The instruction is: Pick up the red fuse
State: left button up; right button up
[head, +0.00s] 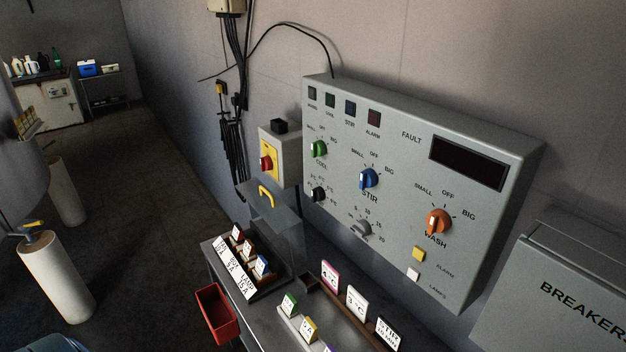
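An open fuse box (285,248) with a raised clear cover and yellow handle stands on the grey bench. In it is a short row of small white-labelled fuses. The far one (236,232) looks reddish, the near one (261,266) has blue on its label; they are too small to tell their colours surely. In front of the box, a pale rack (288,325) holds small pieces with green (289,304), yellow (309,329) and purple labels. I cannot tell for sure which piece is the red fuse. Neither of my grippers is in view.
An empty-looking red bin (213,314) hangs at the bench's left edge. A dark rack with pink (329,275), white and black-edged cards stands at the right. The control panel (420,180) is behind, the breaker box (560,290) at the right.

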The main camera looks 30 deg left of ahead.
aim_at(237, 236)
jog(key=k+j+u, duration=0.1)
jog(key=k+j, duration=0.15)
jog(key=j, duration=0.15)
jog(key=u, duration=0.4)
jog(key=j+u, duration=0.15)
jog(key=u, duration=0.2)
jog(key=j+u, duration=0.1)
jog(key=u, duration=0.3)
